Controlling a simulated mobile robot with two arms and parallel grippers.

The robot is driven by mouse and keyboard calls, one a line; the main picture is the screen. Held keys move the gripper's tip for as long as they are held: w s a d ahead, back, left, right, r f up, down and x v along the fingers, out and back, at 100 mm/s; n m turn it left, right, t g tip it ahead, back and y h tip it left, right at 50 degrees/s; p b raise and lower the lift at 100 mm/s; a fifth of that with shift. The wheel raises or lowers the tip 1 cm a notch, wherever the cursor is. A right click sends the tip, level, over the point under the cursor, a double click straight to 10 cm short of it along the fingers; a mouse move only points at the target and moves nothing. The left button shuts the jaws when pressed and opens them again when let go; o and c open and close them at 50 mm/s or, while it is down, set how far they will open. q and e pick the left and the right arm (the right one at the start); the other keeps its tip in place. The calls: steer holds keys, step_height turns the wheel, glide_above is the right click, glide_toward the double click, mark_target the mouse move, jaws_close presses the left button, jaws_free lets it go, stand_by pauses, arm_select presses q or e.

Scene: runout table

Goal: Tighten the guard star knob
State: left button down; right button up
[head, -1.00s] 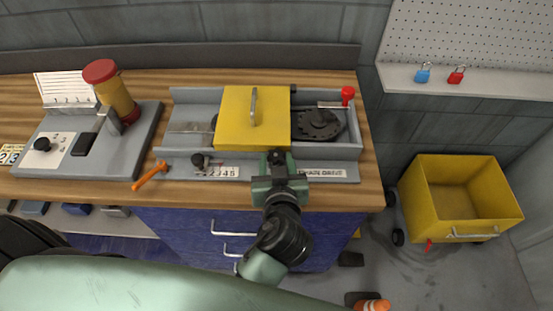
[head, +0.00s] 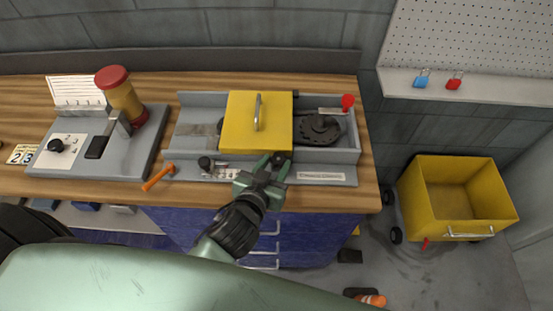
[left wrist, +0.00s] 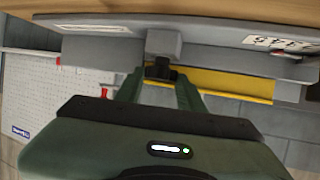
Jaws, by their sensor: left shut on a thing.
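The yellow guard (head: 240,122) with its grey handle lies over the grey runout fixture (head: 195,128) on the bench. The black star knob (head: 279,157) is at the guard's front right edge, partly hidden by my fingers. My left gripper (head: 275,162) comes from the front, tilted, with its fingers around the knob and shut on it. In the left wrist view the dark knob (left wrist: 160,69) sits between the two green fingers (left wrist: 160,88), below a grey block. My right gripper is not in view.
A second black knob (head: 205,163) and an orange-handled tool (head: 158,177) are to the left along the front. A control panel (head: 60,150) with a red-capped jar (head: 122,95) stands at left. A red-ended lever (head: 347,102) is at right. A yellow bin (head: 415,205) stands on the floor.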

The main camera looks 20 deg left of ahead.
arm_select(q)
steer(key=shift+a+m+h+p, duration=0.3)
steer(key=shift+m+h+p, duration=0.5)
steer(key=shift+h, duration=0.2)
steer(key=c, duration=0.9)
jaws_free()
steer(key=shift+d, duration=0.1)
